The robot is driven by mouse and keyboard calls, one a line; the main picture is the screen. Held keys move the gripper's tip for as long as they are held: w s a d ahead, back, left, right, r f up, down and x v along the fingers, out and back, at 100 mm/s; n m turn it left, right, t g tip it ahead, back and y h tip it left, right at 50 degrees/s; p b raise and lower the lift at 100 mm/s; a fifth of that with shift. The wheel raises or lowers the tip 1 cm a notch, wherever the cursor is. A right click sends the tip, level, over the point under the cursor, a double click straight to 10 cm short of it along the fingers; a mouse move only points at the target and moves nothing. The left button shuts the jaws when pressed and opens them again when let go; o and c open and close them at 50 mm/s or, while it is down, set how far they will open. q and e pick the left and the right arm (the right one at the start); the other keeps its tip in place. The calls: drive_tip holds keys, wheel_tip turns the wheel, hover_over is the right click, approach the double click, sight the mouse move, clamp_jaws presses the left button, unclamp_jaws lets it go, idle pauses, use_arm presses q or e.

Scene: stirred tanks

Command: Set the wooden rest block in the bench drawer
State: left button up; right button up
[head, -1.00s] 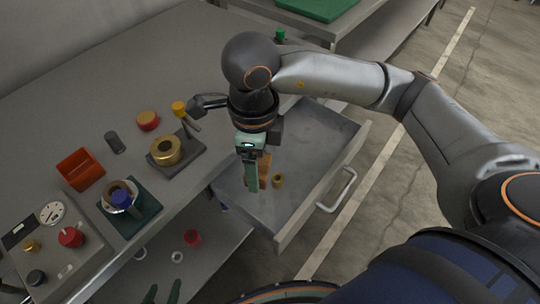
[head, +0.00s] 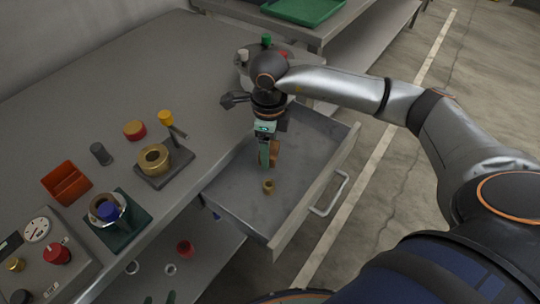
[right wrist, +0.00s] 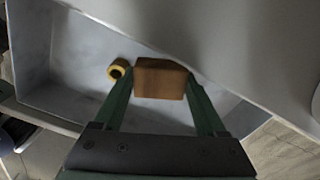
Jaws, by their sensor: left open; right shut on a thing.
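The wooden rest block (head: 275,152) is held in my right gripper (head: 268,162), which is shut on it above the open bench drawer (head: 228,187). In the right wrist view the block (right wrist: 160,80) sits between the two green fingertips, with the drawer's grey floor (right wrist: 75,62) behind it. The block appears to be above the floor; the exact gap cannot be told. My left gripper (head: 158,299) shows only its green fingertips at the bottom edge of the head view, apart and empty.
A small brass bushing (head: 268,187) lies in the drawer near the block. The drawer front has a handle (head: 329,194). On the bench stand a brass ring on a stand (head: 153,159), an orange bin (head: 67,183) and a gauge box (head: 40,255). A red part (head: 184,247) lies on the lower shelf.

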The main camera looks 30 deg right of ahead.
drive_tip(key=shift+w+d+f, duration=0.15)
drive_tip(key=shift+d+f, duration=0.05)
drive_tip(key=shift+f, duration=0.1)
drive_tip(key=shift+w+d+f, duration=0.1)
drive_tip(key=shift+f, duration=1.55)
drive_tip(key=shift+f+b, duration=0.2)
drive_tip(key=shift+b, duration=0.15)
drive_tip(key=o, duration=1.3)
drive_tip(key=shift+r, duration=0.1)
wheel_tip(320, 180, up, 12)
drive_tip(key=shift+r+p, duration=0.15)
drive_tip(key=shift+p, duration=0.55)
